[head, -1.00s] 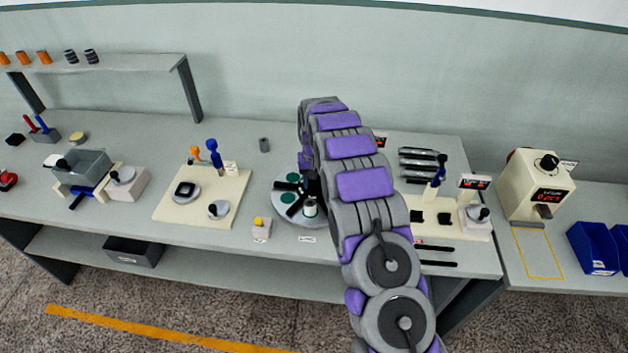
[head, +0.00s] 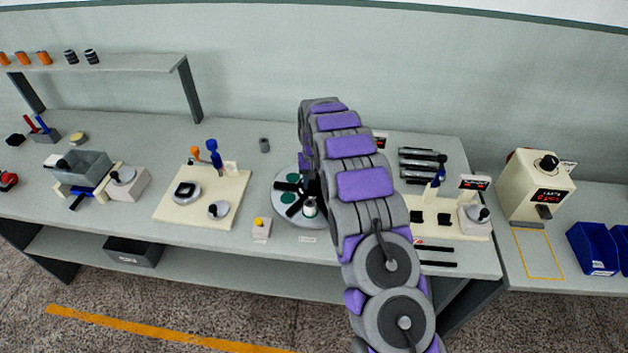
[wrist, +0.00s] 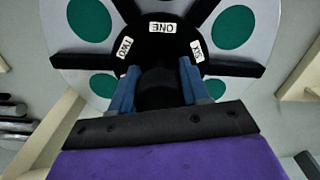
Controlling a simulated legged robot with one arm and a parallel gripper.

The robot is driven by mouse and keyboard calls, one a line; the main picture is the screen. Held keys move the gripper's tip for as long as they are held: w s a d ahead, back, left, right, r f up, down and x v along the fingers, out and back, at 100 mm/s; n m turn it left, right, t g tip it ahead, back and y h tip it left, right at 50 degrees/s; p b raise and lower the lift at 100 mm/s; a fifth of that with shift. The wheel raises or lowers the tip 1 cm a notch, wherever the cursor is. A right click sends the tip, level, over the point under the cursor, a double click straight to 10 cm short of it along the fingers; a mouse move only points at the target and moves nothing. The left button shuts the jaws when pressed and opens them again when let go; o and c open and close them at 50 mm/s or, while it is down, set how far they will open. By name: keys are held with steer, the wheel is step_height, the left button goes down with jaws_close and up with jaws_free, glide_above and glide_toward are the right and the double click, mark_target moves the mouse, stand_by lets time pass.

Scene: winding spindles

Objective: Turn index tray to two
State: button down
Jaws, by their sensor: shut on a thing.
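The index tray is a round pale disc with green circles and black spokes. In the head view the tray (head: 283,213) sits mid-table, partly hidden behind my arm. In the wrist view the tray (wrist: 180,18) fills the upper part, with labels TWO (wrist: 124,47), ONE (wrist: 162,27) and SIX (wrist: 198,50) on its black hub. ONE is at the top centre, TWO to its left, SIX to its right. My gripper (wrist: 157,85) has its blue fingers on both sides of the dark central knob and is shut on it.
Left of the tray stand a small block with a yellow button (head: 260,228) and a cream board (head: 225,215) with fixtures. Right of my arm are a cream station (head: 455,228) and dark rods (head: 423,165). Blue bins (head: 592,248) stand at the far right.

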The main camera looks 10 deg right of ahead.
steer(key=shift+m+p, duration=0.45)
steer(key=shift+m, duration=0.05)
steer(key=shift+a+r+m+p, duration=0.1)
steer(key=shift+m+p, duration=0.4)
steer(key=shift+m, duration=0.2)
steer(key=shift+m+p, duration=0.95)
steer(key=shift+m, duration=0.75)
steer(key=shift+m+p, duration=1.1)
steer(key=shift+m, duration=1.8)
steer(key=c, duration=0.5)
jaws_free()
steer(key=shift+a, duration=0.15)
steer(key=shift+c, duration=0.2)
